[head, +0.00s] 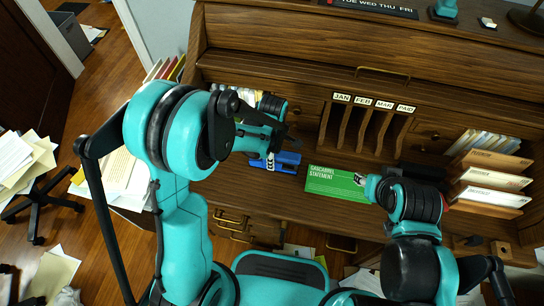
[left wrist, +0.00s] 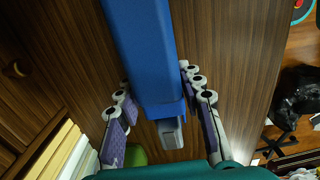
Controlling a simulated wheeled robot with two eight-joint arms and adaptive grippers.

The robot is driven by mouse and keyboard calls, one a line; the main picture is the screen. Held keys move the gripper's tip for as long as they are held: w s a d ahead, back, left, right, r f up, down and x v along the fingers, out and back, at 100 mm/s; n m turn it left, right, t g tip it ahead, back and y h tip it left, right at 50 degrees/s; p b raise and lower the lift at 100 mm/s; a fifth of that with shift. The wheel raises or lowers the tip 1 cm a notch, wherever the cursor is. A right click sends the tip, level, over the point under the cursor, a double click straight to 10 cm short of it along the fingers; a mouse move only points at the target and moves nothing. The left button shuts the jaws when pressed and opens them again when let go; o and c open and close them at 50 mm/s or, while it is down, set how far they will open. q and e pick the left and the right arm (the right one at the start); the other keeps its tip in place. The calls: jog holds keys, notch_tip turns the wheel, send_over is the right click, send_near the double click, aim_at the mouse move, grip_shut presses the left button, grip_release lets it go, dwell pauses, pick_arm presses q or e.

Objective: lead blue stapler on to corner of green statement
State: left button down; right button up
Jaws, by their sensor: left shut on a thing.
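The blue stapler (head: 284,161) is on or just above the wooden desk, left of the green statement (head: 336,183). In the left wrist view the stapler (left wrist: 144,50) runs lengthwise between the purple finger pads.
Behind the statement stands a wooden sorter (head: 367,128) with month labels. Stacked trays (head: 490,180) with papers stand at the right. Papers (head: 125,172) lie at the left. Bare desk shows between the stapler and the statement.

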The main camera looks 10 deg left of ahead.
aim_at(293, 162)
pick_arm(q)
jog(key=shift+d, duration=0.45)
jog(key=shift+d, duration=1.35)
jog(key=shift+d, duration=0.25)
jog(key=shift+s+d+b, duration=0.15)
jog(key=shift+d+b, duration=0.15)
jog(key=shift+d, duration=1.1)
jog(key=c, duration=0.9)
grip_release()
